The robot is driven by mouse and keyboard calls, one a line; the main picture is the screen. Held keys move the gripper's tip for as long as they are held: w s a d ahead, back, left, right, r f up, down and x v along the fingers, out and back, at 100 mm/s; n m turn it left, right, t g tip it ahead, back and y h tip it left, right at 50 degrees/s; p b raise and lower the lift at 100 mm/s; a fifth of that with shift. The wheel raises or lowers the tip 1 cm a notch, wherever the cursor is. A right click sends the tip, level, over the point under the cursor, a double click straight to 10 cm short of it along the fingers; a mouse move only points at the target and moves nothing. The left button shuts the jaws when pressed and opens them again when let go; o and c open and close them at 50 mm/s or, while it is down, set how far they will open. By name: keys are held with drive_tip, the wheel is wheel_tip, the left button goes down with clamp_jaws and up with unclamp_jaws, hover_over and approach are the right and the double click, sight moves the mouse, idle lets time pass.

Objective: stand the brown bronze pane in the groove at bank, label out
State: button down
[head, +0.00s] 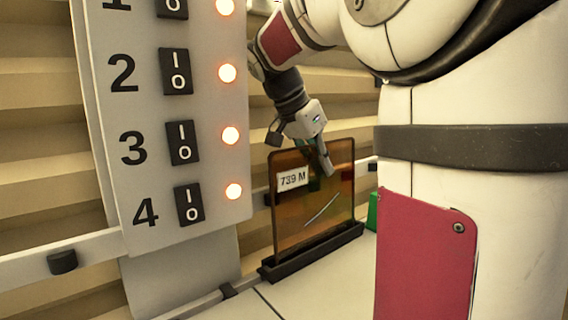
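The brown bronze pane (290,215) stands upright in a dark slotted base (315,250) on the pale surface. It is see-through, with a white label reading "739 M" (293,179) at its upper left, facing the camera. My gripper (299,150) is at the pane's top edge. Its fingers are spread apart, one overlapping the upper part of the pane in this view and the other to the left, above the pane's top corner. I cannot tell whether either finger touches the pane. The lower edge of the pane is hidden in the base.
A grey panel (208,120) with numbered black switches and lit orange lamps stands close to the left of the pane. A rail (90,248) runs along it. Stepped beige slats fill the background.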

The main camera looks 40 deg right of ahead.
drive_tip(key=shift+w, duration=0.3)
idle(0.6)
drive_tip(key=c, duration=1.7)
unclamp_jaws()
wheel_tip(320, 180, up, 10)
